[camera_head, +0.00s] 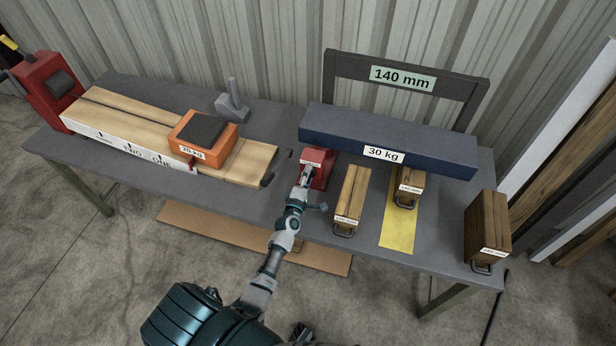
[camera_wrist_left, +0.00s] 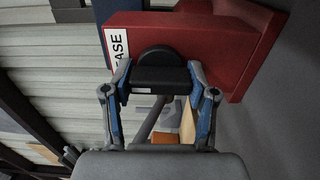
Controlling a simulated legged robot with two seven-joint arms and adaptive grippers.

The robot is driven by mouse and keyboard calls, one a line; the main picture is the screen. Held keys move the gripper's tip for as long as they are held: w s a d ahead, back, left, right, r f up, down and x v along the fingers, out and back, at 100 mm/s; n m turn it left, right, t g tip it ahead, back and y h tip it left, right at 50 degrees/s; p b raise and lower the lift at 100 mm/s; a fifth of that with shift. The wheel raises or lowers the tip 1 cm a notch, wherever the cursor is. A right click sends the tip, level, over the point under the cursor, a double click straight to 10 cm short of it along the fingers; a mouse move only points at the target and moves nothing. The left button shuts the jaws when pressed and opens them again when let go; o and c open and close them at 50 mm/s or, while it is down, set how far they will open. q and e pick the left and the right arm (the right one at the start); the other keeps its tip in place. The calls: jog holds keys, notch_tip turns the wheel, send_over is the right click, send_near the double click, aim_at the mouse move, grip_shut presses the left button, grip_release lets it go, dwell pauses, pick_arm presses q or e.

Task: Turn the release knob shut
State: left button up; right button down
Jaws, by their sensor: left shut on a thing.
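The release knob (camera_wrist_left: 160,78) is a black part with a rounded back on the face of a red jack body (camera_wrist_left: 240,45), beside a white label of which "ASE" shows. My left gripper (camera_wrist_left: 160,88) is shut on the knob, one blue-edged finger on each side. In the head view the red jack (camera_head: 322,170) stands by the front of the dark blue 30 kg beam (camera_head: 430,160). My left gripper (camera_head: 306,178) reaches it from the front and hides the knob there. My right gripper is not in view.
Wooden blocks (camera_head: 351,195) with handles stand right of the jack, one on a yellow strip (camera_head: 399,230). A dark frame marked 140 mm (camera_head: 403,77) stands behind the beam. An orange 20 kg weight (camera_head: 203,140) sits on planks at left. Bare table lies left of the jack.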

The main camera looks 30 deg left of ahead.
pick_arm(q)
jog(key=shift+s+f, duration=0.1)
jog(key=shift+f, duration=0.1)
dwell(0.3)
jog(key=o, duration=1)
jog(key=shift+c, duration=0.2)
jog(key=shift+o, duration=1)
jog(key=shift+a, duration=0.15)
jog(key=v, duration=1.2)
